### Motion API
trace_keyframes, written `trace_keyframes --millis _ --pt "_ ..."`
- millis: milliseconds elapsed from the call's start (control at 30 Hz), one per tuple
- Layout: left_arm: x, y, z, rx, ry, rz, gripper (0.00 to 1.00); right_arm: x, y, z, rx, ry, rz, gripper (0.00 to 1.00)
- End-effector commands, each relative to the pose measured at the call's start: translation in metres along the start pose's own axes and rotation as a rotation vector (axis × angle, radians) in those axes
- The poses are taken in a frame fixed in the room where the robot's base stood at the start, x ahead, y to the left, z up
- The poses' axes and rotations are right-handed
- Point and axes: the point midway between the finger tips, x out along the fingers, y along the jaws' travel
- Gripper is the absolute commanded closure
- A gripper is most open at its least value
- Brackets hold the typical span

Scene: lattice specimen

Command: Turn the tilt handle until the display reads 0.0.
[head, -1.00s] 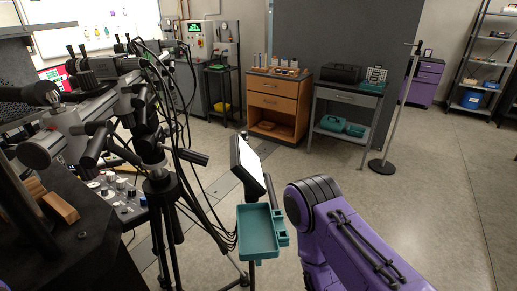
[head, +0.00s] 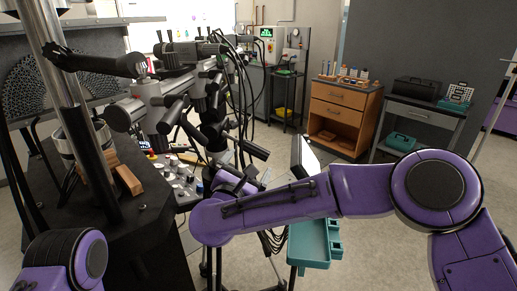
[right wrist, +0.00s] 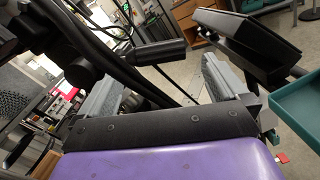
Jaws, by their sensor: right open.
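The black tilt handle (head: 250,148) sticks out to the right from the dark tripod head, among hanging cables. It also shows in the right wrist view (right wrist: 160,52), ahead of and between my right gripper's fingers (right wrist: 162,82). In the head view my right gripper (head: 246,173) is close below the handle, partly hidden by my purple forearm. It is open, with nothing visibly held. A tilted screen on a stand (head: 304,155), perhaps the display, is right of the handle; no reading is legible. My left gripper is out of view.
A teal tray (head: 308,246) sits below the screen, beside my right forearm; it is close on the right in the wrist view. Loose black cables hang around the tripod. A control panel with knobs (head: 181,182) is left of my gripper. Open floor lies to the right.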

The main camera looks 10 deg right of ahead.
Motion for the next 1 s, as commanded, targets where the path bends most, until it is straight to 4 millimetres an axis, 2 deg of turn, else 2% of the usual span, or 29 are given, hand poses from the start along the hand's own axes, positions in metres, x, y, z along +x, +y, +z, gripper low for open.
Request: trace_keyframes --millis 300,433,600,833,867,900,967,1000 --pt "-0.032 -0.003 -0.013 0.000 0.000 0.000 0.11 0.064 0.001 0.004 0.003 0.002 -0.002 0.00" --pt "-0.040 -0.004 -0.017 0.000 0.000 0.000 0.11 0.087 0.001 0.002 0.001 0.002 -0.001 0.00" --pt "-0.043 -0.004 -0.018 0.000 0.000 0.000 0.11 0.101 0.000 0.000 0.000 0.002 0.002 0.00" --pt "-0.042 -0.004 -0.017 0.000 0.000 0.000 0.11 0.102 0.000 -0.002 -0.001 0.002 0.004 0.00" --pt "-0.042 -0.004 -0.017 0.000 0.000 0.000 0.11 0.102 0.000 -0.002 -0.001 0.002 0.004 0.06" --pt "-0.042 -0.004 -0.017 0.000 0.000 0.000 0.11 0.102 0.000 -0.001 -0.001 0.002 0.004 0.20" --pt "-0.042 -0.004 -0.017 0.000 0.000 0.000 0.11 0.102 0.000 -0.001 -0.001 0.002 0.004 0.39" --pt "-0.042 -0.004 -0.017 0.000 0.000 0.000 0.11 0.102 0.000 -0.001 -0.001 0.002 0.004 0.44"
